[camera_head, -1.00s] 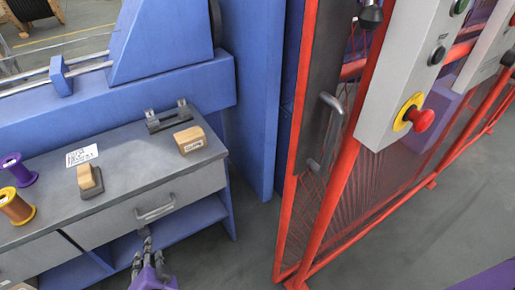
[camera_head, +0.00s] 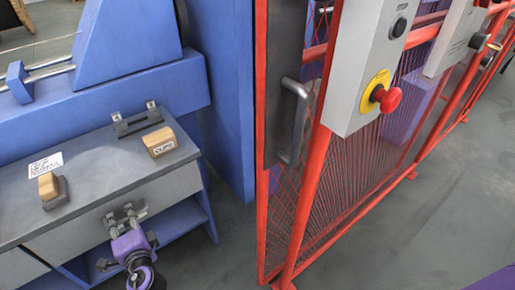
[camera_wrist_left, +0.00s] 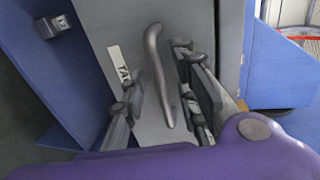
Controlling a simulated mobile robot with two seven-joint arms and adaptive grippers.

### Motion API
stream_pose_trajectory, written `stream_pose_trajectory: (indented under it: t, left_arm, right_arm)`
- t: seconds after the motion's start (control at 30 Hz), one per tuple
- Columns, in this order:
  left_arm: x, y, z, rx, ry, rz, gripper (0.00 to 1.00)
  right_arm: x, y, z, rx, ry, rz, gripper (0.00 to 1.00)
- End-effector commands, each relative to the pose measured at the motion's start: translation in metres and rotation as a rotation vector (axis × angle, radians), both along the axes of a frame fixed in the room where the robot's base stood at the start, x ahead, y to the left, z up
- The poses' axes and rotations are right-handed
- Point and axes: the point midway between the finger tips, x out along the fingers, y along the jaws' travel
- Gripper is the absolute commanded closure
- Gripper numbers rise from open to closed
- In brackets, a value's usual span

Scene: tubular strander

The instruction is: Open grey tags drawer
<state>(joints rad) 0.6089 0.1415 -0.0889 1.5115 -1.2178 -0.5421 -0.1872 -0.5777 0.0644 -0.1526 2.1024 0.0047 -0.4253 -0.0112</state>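The grey drawer (camera_head: 170,187) is in the bench at the left of the head view, its front flush with the bench. In the left wrist view the drawer front (camera_wrist_left: 150,128) carries a white label (camera_wrist_left: 120,66) reading "TA", the rest hidden. Its curved metal handle (camera_wrist_left: 158,75) lies between the fingers of my left gripper (camera_wrist_left: 162,95), which are apart with gaps on both sides. In the head view my left gripper (camera_head: 125,214) is in front of the drawer and hides the handle. My right gripper is not in view.
On the bench top (camera_head: 105,165) are two wooden stamps (camera_head: 159,142) (camera_head: 49,187), a white printed card (camera_head: 45,165) and a metal bracket (camera_head: 137,121). A red mesh fence (camera_head: 312,170) with a control box (camera_head: 365,75) stands right of the bench.

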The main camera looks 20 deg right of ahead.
Motion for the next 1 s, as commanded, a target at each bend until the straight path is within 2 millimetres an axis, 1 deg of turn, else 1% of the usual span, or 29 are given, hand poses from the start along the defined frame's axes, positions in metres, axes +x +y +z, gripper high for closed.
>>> stream_pose_trajectory:
  t: [0.1,0.3,0.37,0.5,0.53,1.0]
  left_arm:
    - [0.0038,0.0012,-0.0009,-0.001,0.000,0.000,0.72]
    - [0.0039,0.0013,-0.0008,-0.001,0.000,0.000,0.72]
    - [0.0039,0.0013,-0.0009,-0.001,0.000,0.000,0.79]
    - [0.0038,0.0013,-0.0008,-0.001,0.000,0.000,0.97]
    - [0.0037,0.0013,-0.0008,-0.001,0.000,0.000,1.00]
    - [0.0020,0.0007,-0.0012,-0.001,0.001,0.000,1.00]
  right_arm:
    - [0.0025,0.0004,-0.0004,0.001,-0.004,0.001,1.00]
    - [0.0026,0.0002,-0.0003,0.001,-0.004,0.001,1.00]
    - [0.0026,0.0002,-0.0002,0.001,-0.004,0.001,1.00]
    - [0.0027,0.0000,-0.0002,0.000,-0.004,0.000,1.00]
    - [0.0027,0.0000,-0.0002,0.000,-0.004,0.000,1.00]
    - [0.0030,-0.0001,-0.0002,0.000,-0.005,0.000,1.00]
